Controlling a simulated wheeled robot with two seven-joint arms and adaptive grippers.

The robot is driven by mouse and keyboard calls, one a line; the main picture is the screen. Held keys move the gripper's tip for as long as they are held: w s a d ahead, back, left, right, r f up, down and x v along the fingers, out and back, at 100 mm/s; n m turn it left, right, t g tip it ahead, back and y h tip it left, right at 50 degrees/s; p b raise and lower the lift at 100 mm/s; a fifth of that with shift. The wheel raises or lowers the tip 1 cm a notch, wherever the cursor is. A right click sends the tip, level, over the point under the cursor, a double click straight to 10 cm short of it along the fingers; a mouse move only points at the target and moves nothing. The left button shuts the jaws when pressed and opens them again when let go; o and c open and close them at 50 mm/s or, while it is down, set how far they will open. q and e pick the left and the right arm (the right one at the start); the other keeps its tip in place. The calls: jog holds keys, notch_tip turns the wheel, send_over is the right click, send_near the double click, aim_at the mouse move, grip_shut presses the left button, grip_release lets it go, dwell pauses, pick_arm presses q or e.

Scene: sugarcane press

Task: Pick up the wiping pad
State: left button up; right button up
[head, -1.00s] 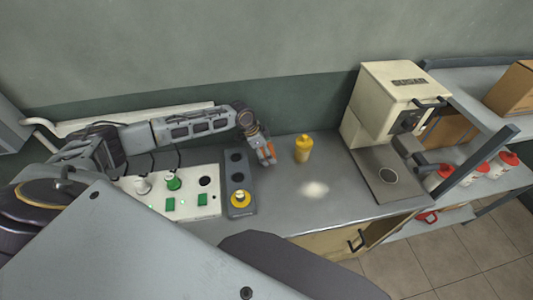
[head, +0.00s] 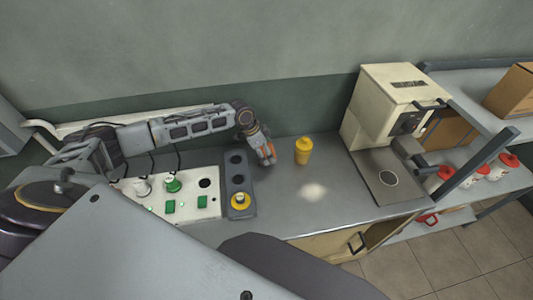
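I cannot make out a wiping pad for certain. My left gripper (head: 268,155) hangs over the counter, between the dark switch strip and the yellow bottle. Orange shows at its fingers, but the gap between them is too small to judge, and I cannot tell whether anything is held. A pale powdery patch (head: 313,192) lies on the counter, to the right of and nearer than this gripper. My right gripper is not in view.
The yellow bottle (head: 303,152) stands upright close to the right of my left gripper. A cream press machine (head: 387,105) stands farther right. A white control panel (head: 150,200) and a dark switch strip (head: 239,172) lie left. Counter (head: 350,212) around the powder is clear.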

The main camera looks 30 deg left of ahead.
pick_arm(q)
notch_tip(320, 180, up, 7)
jog(key=shift+r, duration=0.8)
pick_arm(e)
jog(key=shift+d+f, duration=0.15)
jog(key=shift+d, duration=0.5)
